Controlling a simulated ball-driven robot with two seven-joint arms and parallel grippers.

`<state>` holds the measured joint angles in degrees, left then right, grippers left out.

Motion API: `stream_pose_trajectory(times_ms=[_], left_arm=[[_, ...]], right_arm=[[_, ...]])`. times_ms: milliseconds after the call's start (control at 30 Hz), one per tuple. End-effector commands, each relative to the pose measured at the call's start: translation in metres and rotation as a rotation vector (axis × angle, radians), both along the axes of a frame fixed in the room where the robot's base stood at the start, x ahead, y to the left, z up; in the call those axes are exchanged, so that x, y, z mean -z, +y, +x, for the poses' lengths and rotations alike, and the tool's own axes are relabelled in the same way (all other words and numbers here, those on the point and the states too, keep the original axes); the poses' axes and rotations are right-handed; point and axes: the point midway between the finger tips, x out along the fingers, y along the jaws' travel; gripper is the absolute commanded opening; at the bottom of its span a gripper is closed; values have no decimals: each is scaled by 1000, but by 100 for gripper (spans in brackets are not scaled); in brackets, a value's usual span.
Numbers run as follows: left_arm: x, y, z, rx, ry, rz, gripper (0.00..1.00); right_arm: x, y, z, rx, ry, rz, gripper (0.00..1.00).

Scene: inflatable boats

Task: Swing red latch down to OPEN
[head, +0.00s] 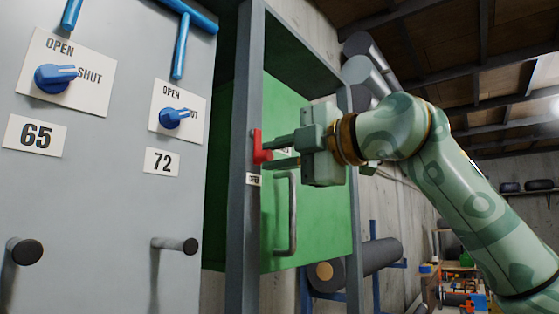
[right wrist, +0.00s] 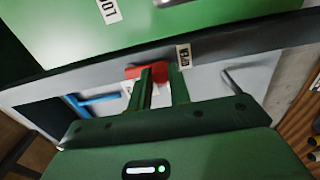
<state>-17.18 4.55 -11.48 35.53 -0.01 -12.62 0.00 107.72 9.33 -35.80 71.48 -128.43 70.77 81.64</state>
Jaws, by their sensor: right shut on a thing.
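The red latch (head: 257,146) sits on the grey post at the left edge of a green door (head: 315,200). My right gripper (head: 268,156) reaches it from the right and is shut on its handle. In the right wrist view the latch (right wrist: 150,70) shows at the fingertips (right wrist: 162,75), which partly hide it. A small white label, seemingly OPEN (head: 253,180), is on the post below the latch; it also shows in the right wrist view (right wrist: 183,56). The latch's exact angle is hard to tell. My left gripper is out of view.
A curved metal handle (head: 292,215) stands on the green door just below my gripper. At left are grey doors with blue knobs (head: 55,77) and pegs (head: 175,244). A dark roll on a blue rack (head: 360,262) is below right.

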Motion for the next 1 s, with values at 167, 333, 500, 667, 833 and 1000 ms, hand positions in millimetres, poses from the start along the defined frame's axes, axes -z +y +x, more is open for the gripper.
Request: stream_pose_trajectory(times_ms=[167, 333, 500, 667, 833, 1000], left_arm=[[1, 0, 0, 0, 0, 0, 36], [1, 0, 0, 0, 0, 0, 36], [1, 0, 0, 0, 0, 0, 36], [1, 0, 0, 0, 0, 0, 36], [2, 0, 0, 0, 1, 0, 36], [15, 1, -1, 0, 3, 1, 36]], right_arm=[[1, 1, 0, 0, 9, 1, 0], [1, 0, 0, 0, 8, 2, 0], [1, 0, 0, 0, 7, 2, 41], [1, 0, 0, 0, 6, 2, 41], [1, -2, -2, 0, 4, 3, 41], [4, -24, -16, 3, 3, 3, 41]])
